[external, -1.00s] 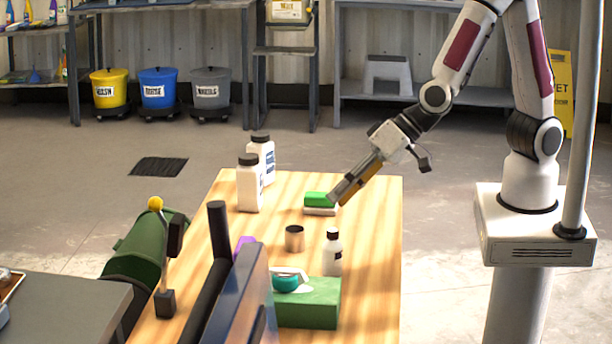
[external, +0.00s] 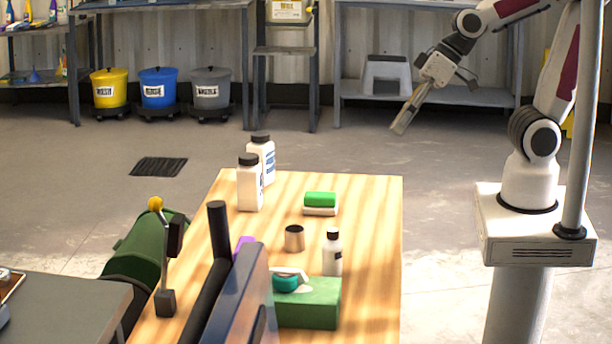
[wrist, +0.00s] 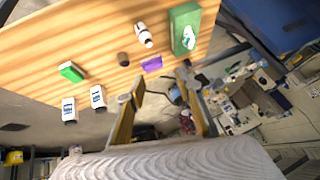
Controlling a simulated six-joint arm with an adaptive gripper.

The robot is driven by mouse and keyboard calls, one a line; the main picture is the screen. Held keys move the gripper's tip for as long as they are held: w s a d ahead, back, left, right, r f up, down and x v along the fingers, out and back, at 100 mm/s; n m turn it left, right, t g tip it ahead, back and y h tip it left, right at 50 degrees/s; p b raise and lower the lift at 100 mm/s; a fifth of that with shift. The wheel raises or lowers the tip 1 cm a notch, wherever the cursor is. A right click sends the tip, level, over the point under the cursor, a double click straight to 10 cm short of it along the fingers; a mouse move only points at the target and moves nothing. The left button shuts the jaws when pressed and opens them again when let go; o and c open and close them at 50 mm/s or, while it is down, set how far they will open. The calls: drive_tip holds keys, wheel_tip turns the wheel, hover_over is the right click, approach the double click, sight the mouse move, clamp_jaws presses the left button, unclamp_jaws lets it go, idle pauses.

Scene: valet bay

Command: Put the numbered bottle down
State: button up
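Two white bottles with black caps and blue-marked labels stand upright at the far left of the wooden table (external: 375,215): a front one (external: 249,186) and one behind it (external: 266,160). Both show in the wrist view, one (wrist: 69,110) beside the other (wrist: 98,97). A smaller white bottle (external: 333,255) with a black cap stands upright near the green box (external: 315,305). No number can be read on any of them. My gripper (external: 401,126) is in the air beyond the table's far right corner. In the wrist view its fingers (wrist: 161,84) are apart with nothing between them.
A green-topped white block (external: 320,204), a metal cup (external: 294,239) and a purple item (external: 245,243) are on the table. A dark upright post (external: 219,232) and a yellow-knobbed lever (external: 156,204) stand at its left. The table's right side is bare.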

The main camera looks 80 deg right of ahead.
drive_tip(key=s+d+r+g+h, duration=0.1)
drive_tip(key=s+d+h, duration=0.2)
drive_tip(key=s+d, duration=0.7)
drive_tip(key=shift+s+d, duration=0.15)
drive_tip(key=shift+s, duration=0.1)
